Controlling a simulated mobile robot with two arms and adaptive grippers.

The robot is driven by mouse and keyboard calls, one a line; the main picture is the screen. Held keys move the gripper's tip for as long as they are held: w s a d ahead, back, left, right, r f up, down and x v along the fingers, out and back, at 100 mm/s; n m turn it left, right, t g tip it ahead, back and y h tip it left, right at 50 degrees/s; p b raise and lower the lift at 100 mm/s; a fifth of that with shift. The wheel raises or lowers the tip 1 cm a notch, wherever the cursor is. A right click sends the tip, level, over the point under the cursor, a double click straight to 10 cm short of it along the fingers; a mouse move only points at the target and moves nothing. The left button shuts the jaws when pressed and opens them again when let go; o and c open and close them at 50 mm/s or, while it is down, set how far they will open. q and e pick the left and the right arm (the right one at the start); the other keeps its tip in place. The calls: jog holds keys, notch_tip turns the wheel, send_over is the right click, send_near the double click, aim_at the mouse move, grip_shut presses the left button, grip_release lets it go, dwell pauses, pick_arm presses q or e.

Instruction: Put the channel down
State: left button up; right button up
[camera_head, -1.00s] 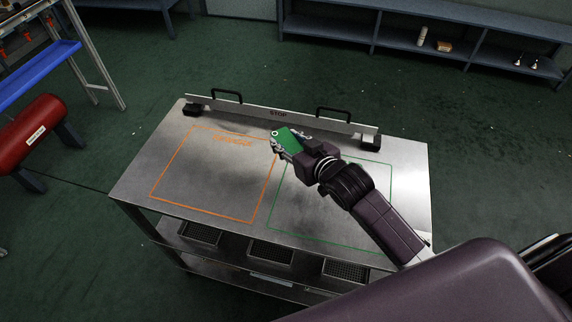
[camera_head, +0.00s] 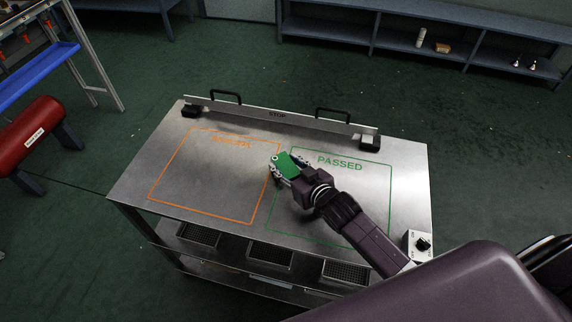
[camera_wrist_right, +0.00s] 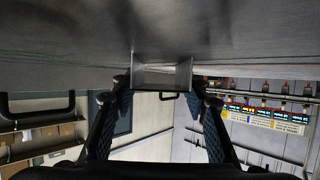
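The channel (camera_head: 286,164) shows as a small green-topped piece at the tip of my right arm in the head view. In the right wrist view its open grey metal end (camera_wrist_right: 162,75) sits between the fingers. My right gripper (camera_head: 284,166) is shut on it, a finger on each side. The channel is over the left edge of the green PASSED outline (camera_head: 340,163) on the steel table (camera_head: 408,190). In the wrist view it is very close to the metal surface; I cannot tell whether it touches. My left gripper is not in view.
An orange-outlined area (camera_head: 205,205) lies left, mostly clear. A STOP rail (camera_head: 277,115) with two black handles runs along the far table edge. A switch box (camera_head: 418,245) sits at the near right corner. Mesh trays (camera_head: 270,255) are below the top.

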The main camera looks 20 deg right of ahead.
jog(key=shift+o, duration=0.8)
jog(key=v, duration=1.2)
jog(key=shift+r, duration=0.15)
